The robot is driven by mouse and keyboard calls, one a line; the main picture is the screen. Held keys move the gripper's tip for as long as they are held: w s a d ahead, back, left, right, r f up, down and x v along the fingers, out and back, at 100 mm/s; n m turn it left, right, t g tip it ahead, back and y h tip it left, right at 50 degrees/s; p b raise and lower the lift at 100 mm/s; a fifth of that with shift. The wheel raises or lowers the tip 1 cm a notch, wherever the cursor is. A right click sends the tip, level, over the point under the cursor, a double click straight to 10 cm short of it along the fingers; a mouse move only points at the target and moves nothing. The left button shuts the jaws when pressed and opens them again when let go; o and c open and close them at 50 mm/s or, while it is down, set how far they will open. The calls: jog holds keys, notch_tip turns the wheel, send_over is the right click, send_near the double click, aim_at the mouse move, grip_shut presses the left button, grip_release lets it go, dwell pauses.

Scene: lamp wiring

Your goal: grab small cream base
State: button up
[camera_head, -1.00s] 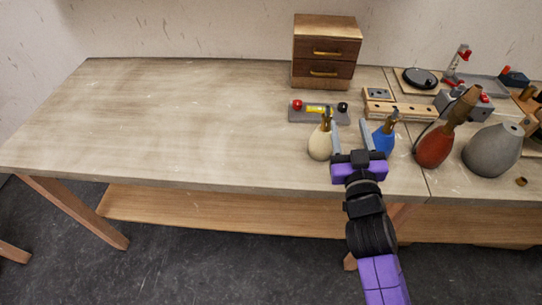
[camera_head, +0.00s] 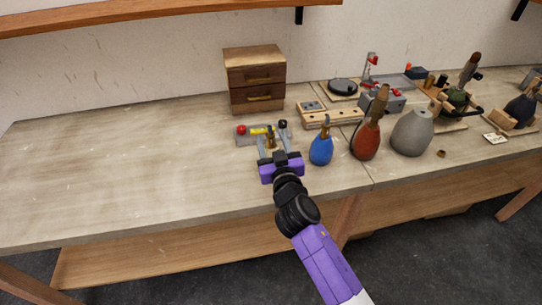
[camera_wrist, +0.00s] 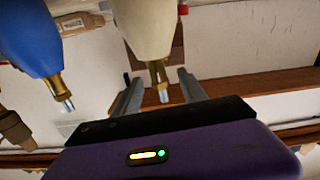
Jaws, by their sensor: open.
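The small cream base (camera_wrist: 150,28) has a rounded cream body and a brass neck with a metal tip. In the wrist view it lies straight ahead of my gripper (camera_wrist: 160,88), its neck between the two open fingers in the picture. I cannot tell whether they touch. In the head view my gripper (camera_head: 273,146) is open over the front part of the table and hides the cream body. Only a brass neck (camera_head: 270,138) shows between the fingers.
A blue base (camera_head: 321,150) stands just right of my gripper; it also shows in the wrist view (camera_wrist: 32,40). A red base (camera_head: 365,141) and a grey one (camera_head: 412,133) stand farther right. A grey holder (camera_head: 247,140) lies behind. The table's left is clear.

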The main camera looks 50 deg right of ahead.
jog(key=shift+x, duration=1.2)
grip_shut()
dwell(0.4)
jog(key=shift+r, duration=0.15)
